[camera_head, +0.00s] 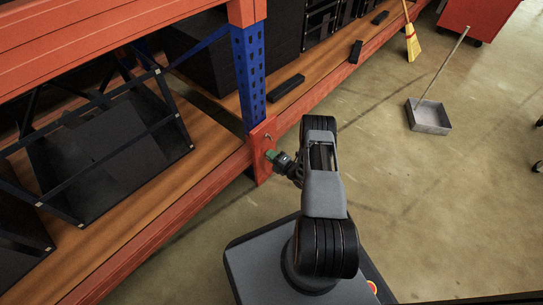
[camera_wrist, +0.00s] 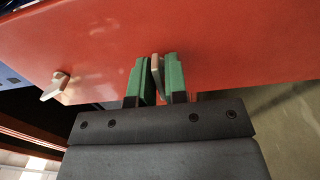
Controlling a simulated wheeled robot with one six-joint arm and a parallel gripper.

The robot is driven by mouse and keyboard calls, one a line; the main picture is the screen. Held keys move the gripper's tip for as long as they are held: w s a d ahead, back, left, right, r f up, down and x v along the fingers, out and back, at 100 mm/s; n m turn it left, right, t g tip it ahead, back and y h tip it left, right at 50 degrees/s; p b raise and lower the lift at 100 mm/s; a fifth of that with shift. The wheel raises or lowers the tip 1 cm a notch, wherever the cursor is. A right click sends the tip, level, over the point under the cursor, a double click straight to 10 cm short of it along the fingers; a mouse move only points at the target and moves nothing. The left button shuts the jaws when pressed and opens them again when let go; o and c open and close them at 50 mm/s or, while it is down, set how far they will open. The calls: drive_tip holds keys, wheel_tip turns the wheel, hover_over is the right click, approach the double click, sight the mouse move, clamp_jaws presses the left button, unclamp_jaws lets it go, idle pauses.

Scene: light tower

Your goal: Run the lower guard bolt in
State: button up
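The red-orange guard plate (camera_head: 262,172) is at the foot of the blue rack post; it fills much of the wrist view (camera_wrist: 240,45). One pale flat-headed bolt (camera_wrist: 55,86) sticks out of the guard at the left of the wrist view. A second pale bolt (camera_wrist: 156,72), apparently the lower one, stands tilted between my fingers. My gripper (camera_wrist: 158,80) has green pads on both sides of it, with a gap showing beside the bolt. The bolt is close to the right pad; I cannot tell if they touch. In the head view my gripper (camera_head: 274,157) is at the guard.
The blue post (camera_head: 249,80) and orange beam (camera_head: 180,215) border my arm. A black wire-framed bin (camera_head: 105,150) sits on the wooden shelf. A broom (camera_head: 411,40) and a grey dustpan (camera_head: 430,116) are farther off. The floor to the right is mostly clear.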

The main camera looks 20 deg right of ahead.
clamp_jaws()
